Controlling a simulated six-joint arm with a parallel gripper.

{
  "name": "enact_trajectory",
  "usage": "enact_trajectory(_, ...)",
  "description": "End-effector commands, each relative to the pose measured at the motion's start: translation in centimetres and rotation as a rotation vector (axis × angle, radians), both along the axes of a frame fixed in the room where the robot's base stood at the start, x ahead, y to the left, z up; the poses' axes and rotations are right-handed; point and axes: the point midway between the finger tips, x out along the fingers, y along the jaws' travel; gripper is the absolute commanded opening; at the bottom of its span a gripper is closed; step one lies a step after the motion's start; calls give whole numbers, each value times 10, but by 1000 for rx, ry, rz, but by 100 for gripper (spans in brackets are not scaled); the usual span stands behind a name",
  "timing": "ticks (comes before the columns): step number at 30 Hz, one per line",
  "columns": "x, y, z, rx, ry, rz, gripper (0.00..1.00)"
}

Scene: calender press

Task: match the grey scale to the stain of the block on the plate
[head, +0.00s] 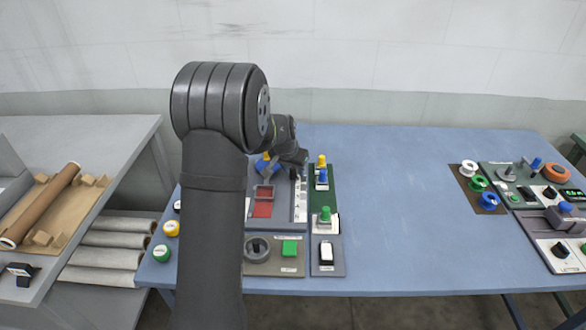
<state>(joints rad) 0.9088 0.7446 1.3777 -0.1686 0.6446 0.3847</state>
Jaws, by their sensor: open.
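The grey scale (301,200) is a pale strip with small grey to dark patches, running front to back on a grey panel left of the green panel. I cannot tell which is the stained block and which the plate; the stain is too small to judge. My gripper (293,172) is open above the far end of the scale, small and dark, partly hidden by my wrist. I cannot tell if it touches anything.
A green panel (323,205) with yellow, blue and green knobs stands to the right. In front are a grey ring knob (257,248), a green button (289,247) and a black-and-white switch (326,254). The blue table (410,200) is clear in the middle.

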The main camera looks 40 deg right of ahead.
Motion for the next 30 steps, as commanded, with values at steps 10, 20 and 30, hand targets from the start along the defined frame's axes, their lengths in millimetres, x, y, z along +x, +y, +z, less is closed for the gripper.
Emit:
enact_trajectory(10, 0, 0, 0, 0, 0, 0, 2)
enact_trajectory(20, -10, 10, 1, 1, 1, 0, 0)
enact_trajectory(30, -29, 28, 1, 1, 1, 0, 0)
